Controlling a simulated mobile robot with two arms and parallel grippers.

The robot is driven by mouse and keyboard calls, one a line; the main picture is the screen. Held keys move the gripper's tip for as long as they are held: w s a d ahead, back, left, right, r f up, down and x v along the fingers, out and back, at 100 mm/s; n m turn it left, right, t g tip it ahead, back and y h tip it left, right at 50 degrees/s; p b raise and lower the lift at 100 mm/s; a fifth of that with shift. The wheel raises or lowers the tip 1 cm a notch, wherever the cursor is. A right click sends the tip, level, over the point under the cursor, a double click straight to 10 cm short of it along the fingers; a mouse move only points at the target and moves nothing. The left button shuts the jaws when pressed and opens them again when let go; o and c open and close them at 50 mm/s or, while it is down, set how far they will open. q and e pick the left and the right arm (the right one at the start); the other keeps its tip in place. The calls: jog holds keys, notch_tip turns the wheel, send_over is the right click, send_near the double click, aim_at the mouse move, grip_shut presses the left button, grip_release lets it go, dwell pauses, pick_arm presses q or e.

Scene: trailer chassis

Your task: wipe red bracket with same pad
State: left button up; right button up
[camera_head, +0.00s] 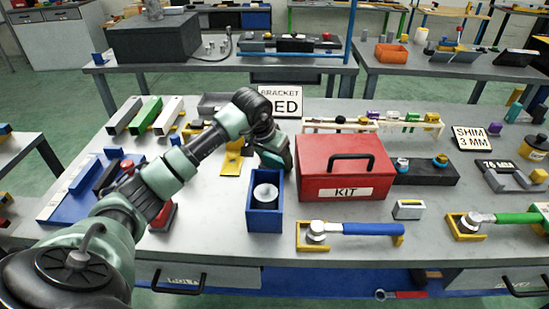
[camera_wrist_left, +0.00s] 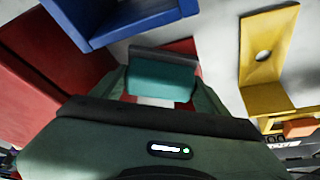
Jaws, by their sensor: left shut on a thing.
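In the left wrist view my left gripper (camera_wrist_left: 163,82) is shut on a teal pad (camera_wrist_left: 162,77). Red surfaces of what looks like the red bracket (camera_wrist_left: 184,46) show behind and below the pad. The pad overlaps it in the picture; I cannot tell whether they touch. In the head view the bracket is hidden by my gripper. A sign (camera_head: 281,99) behind reads BRACKET RED, partly covered by my arm. My right gripper is not in view.
The red KIT box (camera_head: 345,165) stands close on the right. The blue box (camera_head: 265,220) with a white cylinder (camera_head: 265,194) stands in front. A yellow bracket (camera_head: 232,162) lies to the left. A blue-handled tool (camera_head: 370,229) lies at the front right.

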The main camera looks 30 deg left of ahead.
aim_at(264, 161)
pick_arm(q)
jog(key=shift+a, duration=0.1)
jog(key=shift+s+a+b, duration=0.3)
jog(key=shift+s+a, duration=0.25)
jog(key=shift+a, duration=0.25)
jog(key=shift+s+a+b, duration=0.25)
jog(key=shift+s+a, duration=0.25)
jog(key=shift+a, duration=0.25)
jog(key=shift+f+b, duration=0.15)
jog(key=shift+b, duration=0.15)
jog(key=shift+d, duration=0.25)
jog(key=shift+w+d, duration=0.5)
jog(key=shift+d, duration=0.25)
jog(key=shift+w+d, duration=0.45)
jog(key=shift+d, duration=0.3)
jog(key=shift+w+r+p, duration=0.15)
jog(key=shift+r+p, duration=1.9)
jog(key=shift+r, duration=1.05)
